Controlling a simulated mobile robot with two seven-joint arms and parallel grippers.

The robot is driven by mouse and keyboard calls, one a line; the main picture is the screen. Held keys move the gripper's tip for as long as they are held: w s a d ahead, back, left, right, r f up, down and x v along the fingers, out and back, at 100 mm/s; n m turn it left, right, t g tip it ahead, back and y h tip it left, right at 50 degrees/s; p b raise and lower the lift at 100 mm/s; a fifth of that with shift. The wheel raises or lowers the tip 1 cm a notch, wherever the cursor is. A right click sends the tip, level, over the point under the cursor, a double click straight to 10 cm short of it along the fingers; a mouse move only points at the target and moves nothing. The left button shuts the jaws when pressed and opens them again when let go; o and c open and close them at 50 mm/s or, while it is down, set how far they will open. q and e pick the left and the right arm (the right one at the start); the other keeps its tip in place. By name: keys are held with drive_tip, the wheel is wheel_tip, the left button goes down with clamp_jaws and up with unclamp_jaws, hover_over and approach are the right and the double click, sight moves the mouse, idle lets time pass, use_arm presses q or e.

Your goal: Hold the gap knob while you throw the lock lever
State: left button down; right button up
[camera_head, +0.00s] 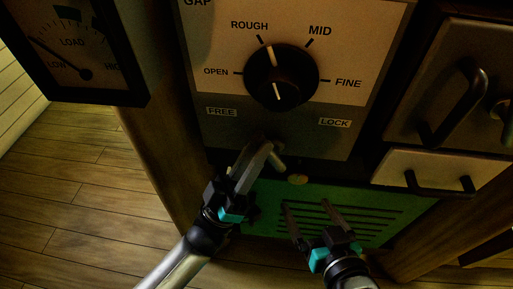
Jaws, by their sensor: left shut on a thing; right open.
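The black round gap knob (293,82) is on the pale dial plate, its white mark pointing up, a little left, near the ROUGH tick. No gripper touches it. Below it is the grey strip with the FREE label (222,112) at left and the LOCK label (335,122) at right. My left gripper (267,149) is shut at the short lock lever (279,160), below and between these labels; its fingers hide part of the lever. My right gripper (308,204) is open and empty, lower right, in front of the green slotted panel.
A load gauge (84,74) hangs at upper left. The green slotted panel (400,214) is below. Drawers with dark handles (458,105) are at right. Wooden floor (75,200) is clear at left.

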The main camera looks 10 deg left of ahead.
use_arm(q)
drive_tip(key=c, duration=1)
unclamp_jaws()
drive_tip(key=shift+o, duration=0.2)
drive_tip(key=shift+f, duration=0.1)
drive_tip(key=v, duration=1.5)
drive_tip(key=shift+b, duration=0.3)
use_arm(e)
drive_tip(key=shift+a+r+t, duration=0.25)
drive_tip(key=shift+a+t, duration=0.1)
drive_tip(key=shift+t, duration=0.05)
use_arm(q)
drive_tip(key=shift+f, duration=0.1)
